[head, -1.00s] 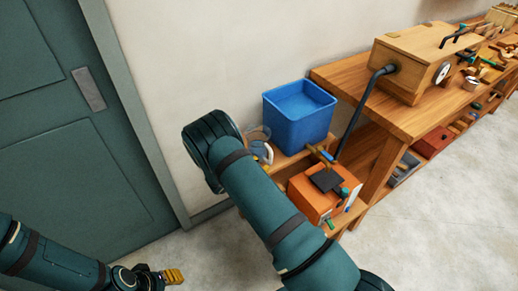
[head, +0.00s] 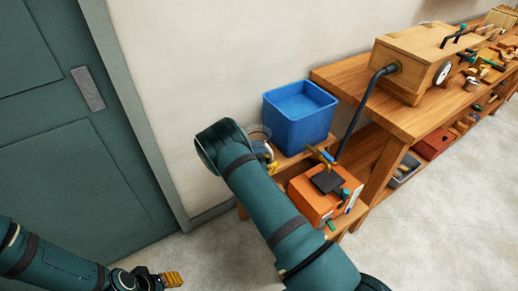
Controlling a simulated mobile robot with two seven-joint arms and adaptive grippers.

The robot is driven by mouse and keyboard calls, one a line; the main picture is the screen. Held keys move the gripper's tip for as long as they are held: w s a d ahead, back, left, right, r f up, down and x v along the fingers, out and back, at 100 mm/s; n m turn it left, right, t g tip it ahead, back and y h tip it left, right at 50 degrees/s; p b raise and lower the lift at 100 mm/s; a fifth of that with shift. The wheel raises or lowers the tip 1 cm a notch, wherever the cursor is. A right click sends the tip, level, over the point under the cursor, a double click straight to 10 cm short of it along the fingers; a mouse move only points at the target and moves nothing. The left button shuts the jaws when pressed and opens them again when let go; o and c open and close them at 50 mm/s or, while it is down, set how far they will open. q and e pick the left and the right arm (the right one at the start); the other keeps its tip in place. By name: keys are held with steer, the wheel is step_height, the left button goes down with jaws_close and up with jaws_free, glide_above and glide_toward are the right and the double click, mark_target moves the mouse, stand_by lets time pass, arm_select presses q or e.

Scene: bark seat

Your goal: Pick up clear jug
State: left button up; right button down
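The clear jug (head: 259,131) stands on the low wooden shelf, left of the blue bin. Only its upper part and rim show past my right arm; its lower part is hidden. My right gripper (head: 268,157) is beside the jug, low behind my arm, with a little yellow of its fingers showing. Whether it touches or grips the jug is hidden. My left gripper (head: 173,279) is at the bottom left, over the floor and far from the jug. Its yellow fingertip shows edge-on, so its opening cannot be told.
The blue bin (head: 299,120) stands close right of the jug. An orange box (head: 318,203) with a dark plate on top is in front of it. A wooden workbench (head: 350,84) with tools runs to the right. The wall is close behind; a green door (head: 50,120) is left.

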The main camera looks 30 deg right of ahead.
mark_target(271, 150)
steer(key=shift+r, duration=0.1)
stand_by(0.4)
step_height(271, 150, up, 9)
steer(key=shift+f+p, duration=0.15)
steer(key=shift+p, duration=0.85)
steer(key=shift+r, duration=0.65)
